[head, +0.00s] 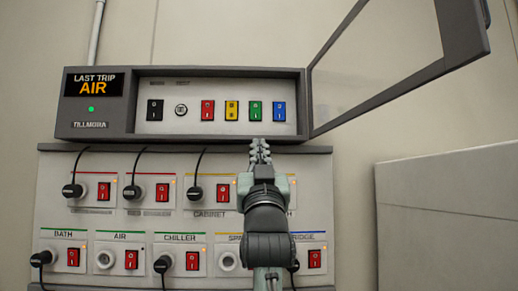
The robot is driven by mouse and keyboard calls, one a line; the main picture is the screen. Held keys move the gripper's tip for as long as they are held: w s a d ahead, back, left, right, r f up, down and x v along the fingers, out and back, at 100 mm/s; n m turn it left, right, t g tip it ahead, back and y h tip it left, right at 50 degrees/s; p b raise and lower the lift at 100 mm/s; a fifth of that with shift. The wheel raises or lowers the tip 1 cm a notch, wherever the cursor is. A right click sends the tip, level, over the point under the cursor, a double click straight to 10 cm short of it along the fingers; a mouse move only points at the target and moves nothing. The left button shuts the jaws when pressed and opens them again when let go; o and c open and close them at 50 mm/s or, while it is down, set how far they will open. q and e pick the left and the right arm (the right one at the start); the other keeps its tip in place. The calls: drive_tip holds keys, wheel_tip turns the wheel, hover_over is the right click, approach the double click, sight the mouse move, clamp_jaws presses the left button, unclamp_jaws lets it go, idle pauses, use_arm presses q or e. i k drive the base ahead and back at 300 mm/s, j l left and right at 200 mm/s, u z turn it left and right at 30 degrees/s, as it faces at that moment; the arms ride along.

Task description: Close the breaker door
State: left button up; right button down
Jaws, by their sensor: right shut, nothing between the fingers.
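The breaker door (462,62) is a dark grey frame with a clear pane. It stands wide open, swung out to the right from the right edge of the breaker box (102,104). Inside the box are a black switch, a round knob and red, yellow, green and blue switches. My right gripper (260,146) is shut and empty, pointing up just below the box's lower edge, under the green and blue switches. It is left of the door and apart from it. My left gripper is not in view.
Below the box is an outlet panel (137,221) with red switches, sockets and several black plugs with cables. My right arm hides part of its right side. A pale grey block (445,225) stands at the lower right. A pipe (95,32) runs up the wall at upper left.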

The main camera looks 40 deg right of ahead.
sight(464, 25)
drive_tip(key=k+j, duration=0.8)
drive_tip(key=k, duration=0.05)
